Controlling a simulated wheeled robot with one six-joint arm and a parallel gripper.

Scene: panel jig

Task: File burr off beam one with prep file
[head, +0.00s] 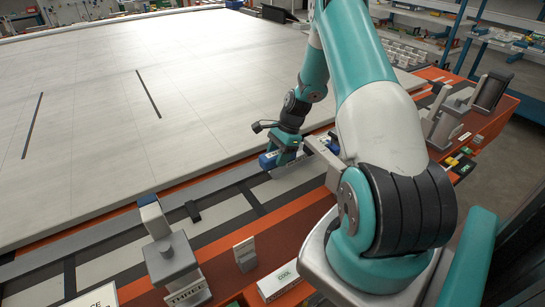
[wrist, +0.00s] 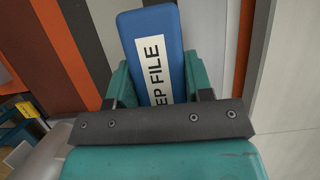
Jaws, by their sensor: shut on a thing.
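My gripper (head: 284,155) is low over the front edge strips of the panel jig, near the middle of the head view. It is shut on the blue prep file (wrist: 152,50), whose white label reads "EP FILE" in the wrist view. The teal fingers sit on both sides of the file. In the head view the file's blue end (head: 267,161) shows left of the gripper, close to a pale strip (head: 285,185). I cannot tell whether the file touches that strip. Which strip is beam one, and any burr on it, cannot be made out.
The large pale panel (head: 130,110) fills the left and back. A grey post marked "THREE" (head: 172,262) stands at front left, beside a small grey block (head: 244,254) and a white box (head: 279,281). Grey clamp-like fixtures (head: 445,125) stand at right on the orange edge.

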